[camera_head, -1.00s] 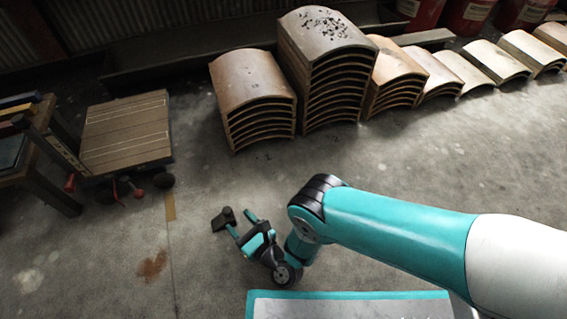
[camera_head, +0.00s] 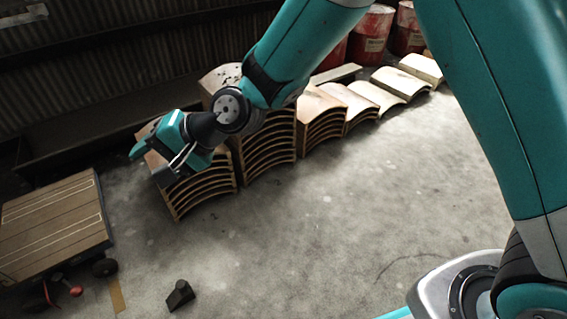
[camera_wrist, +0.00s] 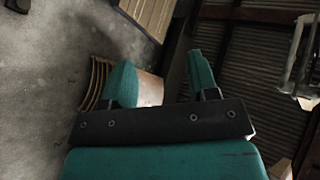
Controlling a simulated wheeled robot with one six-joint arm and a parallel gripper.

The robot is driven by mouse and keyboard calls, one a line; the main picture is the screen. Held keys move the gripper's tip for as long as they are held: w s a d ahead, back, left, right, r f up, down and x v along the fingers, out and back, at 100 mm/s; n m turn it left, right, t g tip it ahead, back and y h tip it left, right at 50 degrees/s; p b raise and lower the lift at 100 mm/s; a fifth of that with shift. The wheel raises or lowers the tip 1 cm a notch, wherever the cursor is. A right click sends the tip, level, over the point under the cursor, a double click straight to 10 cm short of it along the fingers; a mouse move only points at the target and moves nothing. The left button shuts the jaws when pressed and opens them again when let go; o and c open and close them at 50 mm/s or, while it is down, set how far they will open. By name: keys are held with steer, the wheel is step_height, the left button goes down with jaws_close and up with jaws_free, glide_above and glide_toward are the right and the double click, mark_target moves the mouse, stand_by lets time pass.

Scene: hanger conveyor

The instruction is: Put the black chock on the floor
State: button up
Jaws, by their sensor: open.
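The black chock (camera_head: 180,294) rests on the grey concrete floor at the lower left of the head view, clear of the cart and the stacks. A dark shape at the top left corner of the wrist view may be the chock (camera_wrist: 18,5); it is cut by the edge. My gripper (camera_head: 150,164) is raised well above the floor, in front of the curved stacks in the head view, far from the chock. Its two teal fingers are apart with nothing between them, as the wrist view also shows (camera_wrist: 162,80).
A wooden-topped cart (camera_head: 52,228) stands at the left. Stacks of curved panels (camera_head: 268,146) line the back, with red drums (camera_head: 371,35) behind. A corrugated wall (camera_head: 110,58) closes the far side. The floor (camera_head: 300,235) in the middle is bare.

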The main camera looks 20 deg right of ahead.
steer(key=s+d+r+n+g+h, duration=0.1)
steer(key=s+d+r+n+h, duration=0.2)
steer(key=s+d, duration=0.6)
steer(key=s+d+r+n+g+h, duration=0.1)
steer(key=s+d+r+n+h, duration=0.3)
steer(key=s+d, duration=0.6)
steer(key=d+r+n, duration=0.1)
steer(key=d+n, duration=0.1)
steer(key=d, duration=0.4)
steer(key=shift+s+d+r+n+h, duration=0.25)
steer(key=shift+d+r+n+h, duration=0.05)
steer(key=shift+r+n, duration=0.1)
steer(key=shift+r, duration=0.1)
